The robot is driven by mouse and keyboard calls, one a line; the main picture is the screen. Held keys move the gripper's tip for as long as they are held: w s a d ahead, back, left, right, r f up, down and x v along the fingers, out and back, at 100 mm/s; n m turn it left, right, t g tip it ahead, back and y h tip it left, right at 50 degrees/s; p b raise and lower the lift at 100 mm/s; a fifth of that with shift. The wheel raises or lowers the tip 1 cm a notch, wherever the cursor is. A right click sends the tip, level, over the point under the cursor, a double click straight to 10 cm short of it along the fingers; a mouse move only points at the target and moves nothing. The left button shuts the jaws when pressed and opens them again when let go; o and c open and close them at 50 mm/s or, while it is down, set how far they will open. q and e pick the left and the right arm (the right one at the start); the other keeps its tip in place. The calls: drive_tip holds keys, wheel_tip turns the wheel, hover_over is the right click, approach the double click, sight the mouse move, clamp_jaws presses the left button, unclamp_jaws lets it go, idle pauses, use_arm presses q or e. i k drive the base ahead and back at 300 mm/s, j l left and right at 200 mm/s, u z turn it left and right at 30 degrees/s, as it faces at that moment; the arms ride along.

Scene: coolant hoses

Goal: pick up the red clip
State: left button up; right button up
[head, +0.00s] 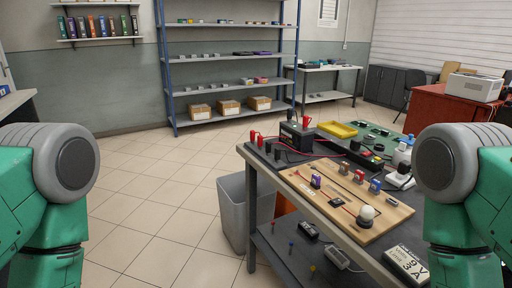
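Small red clips (256,138) stand at the far left corner of the workbench (254,157). Another red piece (306,121) shows behind the black box (296,137), too small to tell exactly what it is. Dark clip-like pieces (272,151) stand just in front of the red clips. Only green and grey links of my arms show, at the left and right edges. Neither of my grippers is in view, so their state and distance to the clips are hidden.
A wooden board (322,212) with small parts and a white bulb (366,212) covers the near bench top. A yellow tray (338,130) lies behind. A grey bin (236,205) stands left of the bench. Tiled floor (150,200) is free to the left.

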sight(260, 139)
drive_tip(key=i+j+z, duration=0.15)
drive_tip(key=z, duration=0.2)
drive_tip(key=i+j+z, duration=0.15)
drive_tip(key=z, duration=0.2)
drive_tip(key=i+j+z, duration=0.1)
drive_tip(key=j+z, duration=0.3)
